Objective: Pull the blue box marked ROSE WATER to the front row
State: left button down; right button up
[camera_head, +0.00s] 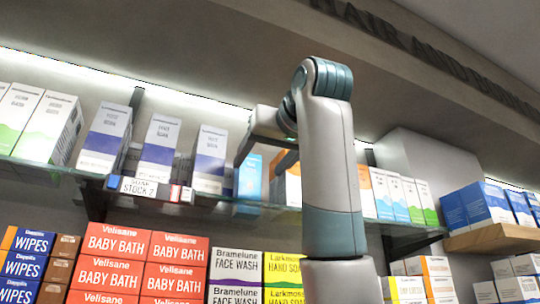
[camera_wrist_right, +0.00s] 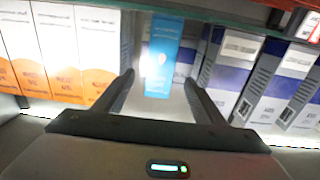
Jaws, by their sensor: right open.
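The blue box (camera_head: 250,178) stands on the glass shelf between purple-and-white boxes on its left and an orange-and-white box on its right, partly behind my right gripper. Its lettering is too small to read. In the right wrist view the blue box (camera_wrist_right: 162,55) shows between the two fingers, with its neighbours' order reversed. My right gripper (camera_head: 266,155) is open, with its fingers reaching toward the shelf at the blue box. In the right wrist view the gripper (camera_wrist_right: 158,78) has one finger on each side of the box, with no clear contact. My left gripper is out of view.
Purple-and-white boxes (camera_head: 160,148) stand close on the left, orange-and-white boxes (camera_wrist_right: 60,50) close on the other side. A STOCK 2 label (camera_head: 138,187) is on the shelf edge. Red BABY BATH boxes (camera_head: 112,243) stack below. A wooden shelf (camera_head: 490,238) projects at right.

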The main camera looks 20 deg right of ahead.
aim_at(251, 175)
jog(key=w+p, duration=0.4)
jog(key=w, duration=0.4)
jog(key=shift+r, duration=0.15)
jog(key=shift+w+p, duration=0.4)
jog(key=shift+w, duration=0.4)
jog(key=shift+a, duration=0.1)
jog(key=shift+c, duration=0.6)
jog(key=c, duration=1.1)
